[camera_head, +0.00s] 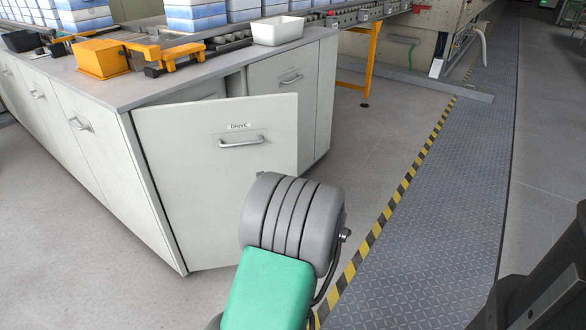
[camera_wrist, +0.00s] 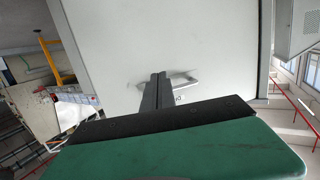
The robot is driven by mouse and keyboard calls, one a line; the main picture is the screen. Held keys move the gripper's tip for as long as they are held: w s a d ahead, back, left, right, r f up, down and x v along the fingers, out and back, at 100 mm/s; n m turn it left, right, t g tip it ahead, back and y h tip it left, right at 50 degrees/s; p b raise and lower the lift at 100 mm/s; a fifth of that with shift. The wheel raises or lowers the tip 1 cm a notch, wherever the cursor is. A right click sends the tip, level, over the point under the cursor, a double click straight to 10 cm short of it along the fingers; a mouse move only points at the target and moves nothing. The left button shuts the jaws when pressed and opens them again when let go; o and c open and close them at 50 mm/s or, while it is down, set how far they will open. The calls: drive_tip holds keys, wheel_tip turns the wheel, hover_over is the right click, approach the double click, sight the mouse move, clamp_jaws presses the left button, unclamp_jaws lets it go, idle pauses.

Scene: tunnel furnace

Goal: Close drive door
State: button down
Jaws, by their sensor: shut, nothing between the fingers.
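The drive door (camera_head: 205,190) is a pale grey cabinet door, labelled DRIVE, with a bar handle (camera_head: 241,142) near its top. It stands ajar, swung outward from its left edge, with a dark gap behind its top right part. In the wrist view the drive door (camera_wrist: 200,35) fills the middle, and its handle (camera_wrist: 183,82) shows behind the fingers. My gripper (camera_wrist: 158,76) is shut and empty, its fingers overlapping the handle in the picture. I cannot tell whether they touch it. In the head view only my arm shows; the gripper is hidden.
The cabinet's countertop (camera_head: 150,92) carries an orange box (camera_head: 99,59) and a white tray (camera_head: 277,30). Another cabinet door (camera_head: 282,80) stands behind the open one. Floor (camera_head: 345,150) is clear to the right, up to a yellow-black stripe (camera_head: 415,160) and metal walkway (camera_head: 450,220).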

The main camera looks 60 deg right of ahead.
sight(291, 148)
drive_tip(key=s+d+m+g+h, duration=0.2)
drive_tip(key=s+d+m+h, duration=0.15)
drive_tip(key=s+d, duration=0.5)
drive_tip(key=shift+n+h, duration=0.25)
drive_tip(key=shift+h, duration=0.1)
drive_tip(key=b+x, duration=0.1)
drive_tip(key=x, duration=0.6)
drive_tip(key=b+x, duration=0.1)
drive_tip(key=x, duration=0.3)
drive_tip(key=shift+w+f+b, duration=0.2)
drive_tip(key=shift+f+b, duration=0.05)
drive_tip(key=shift+b, duration=0.1)
